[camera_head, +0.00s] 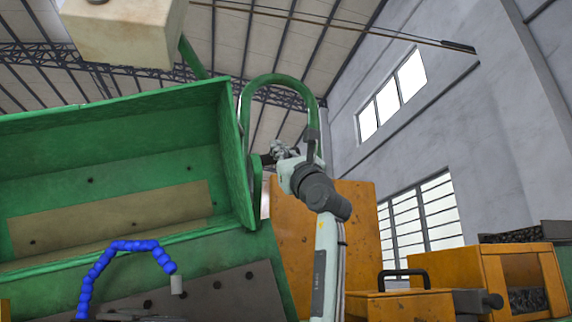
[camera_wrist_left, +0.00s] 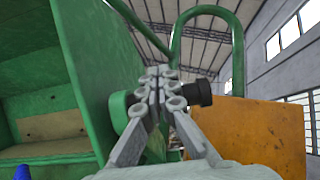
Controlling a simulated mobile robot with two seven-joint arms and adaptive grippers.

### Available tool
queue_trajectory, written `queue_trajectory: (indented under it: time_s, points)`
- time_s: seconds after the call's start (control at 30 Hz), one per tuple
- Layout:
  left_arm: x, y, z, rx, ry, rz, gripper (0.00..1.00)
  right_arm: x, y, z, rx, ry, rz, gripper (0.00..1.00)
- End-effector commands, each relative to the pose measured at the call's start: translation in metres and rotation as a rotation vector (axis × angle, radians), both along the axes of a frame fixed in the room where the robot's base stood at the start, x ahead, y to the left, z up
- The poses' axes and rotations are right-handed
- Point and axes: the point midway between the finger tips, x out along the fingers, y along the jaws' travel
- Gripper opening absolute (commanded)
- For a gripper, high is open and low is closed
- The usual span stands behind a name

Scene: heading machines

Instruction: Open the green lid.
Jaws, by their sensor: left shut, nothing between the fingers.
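The green lid (camera_head: 110,130) is a large hood-like cover at the left in the head view. It stands tilted, its hollow inner side facing me, and it also shows at the left of the left wrist view (camera_wrist_left: 85,75). A curved green tube (camera_head: 283,80) rises beside its right edge and also arches in the left wrist view (camera_wrist_left: 238,50). My left gripper (camera_head: 280,150) is just right of the lid's side wall, below the tube's arch. Its fingers (camera_wrist_left: 157,85) are shut and empty; I cannot tell whether they touch the green metal. My right gripper is not in view.
A blue segmented hose (camera_head: 100,265) curves below the lid. An orange panel (camera_head: 350,215) stands behind my left arm. An orange box with a black handle (camera_head: 405,273) and an orange cabinet (camera_head: 490,270) are at the right. A pale block (camera_head: 125,30) hangs at the top.

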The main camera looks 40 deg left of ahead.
Motion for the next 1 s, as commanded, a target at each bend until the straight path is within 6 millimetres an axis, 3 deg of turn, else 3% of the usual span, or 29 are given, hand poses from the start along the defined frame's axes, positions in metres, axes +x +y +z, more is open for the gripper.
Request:
queue_trajectory:
  time_s: [0.3, 1.0]
  points:
    - [0.002, 0.011, 0.019, 0.0, 0.001, 0.0, 0.0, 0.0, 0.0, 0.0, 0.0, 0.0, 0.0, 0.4]
    - [0.003, 0.011, 0.02, 0.0, 0.001, -0.001, 0.0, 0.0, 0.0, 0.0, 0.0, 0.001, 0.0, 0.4]
